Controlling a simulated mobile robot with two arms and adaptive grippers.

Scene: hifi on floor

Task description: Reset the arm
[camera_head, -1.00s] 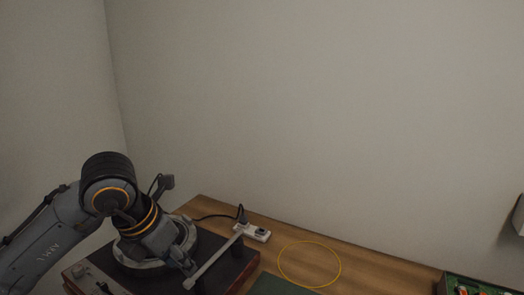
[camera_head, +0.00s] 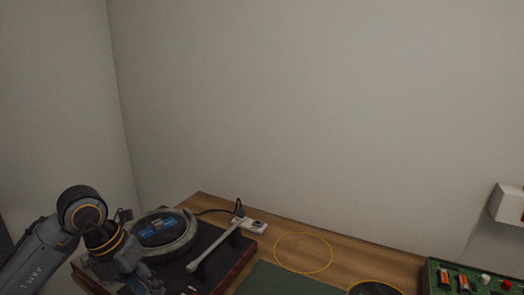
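A turntable (camera_head: 228,274) with a dark top and reddish-brown sides stands at the left end of the wooden table. Its round platter (camera_head: 190,243) has a grey rim and a dark disc with a blue label. The pale tonearm (camera_head: 216,249) lies slanted across the right side of the deck, off the disc. My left gripper (camera_head: 146,284) is low at the front left of the turntable, apart from the tonearm. Its fingers are dark and partly cut off by the bottom edge, so its opening is unclear. My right gripper is out of view.
A yellow ring (camera_head: 303,253) lies on the table near a green mat (camera_head: 285,280). A dark disc (camera_head: 375,288) and a green panel with coloured parts (camera_head: 470,278) are at right.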

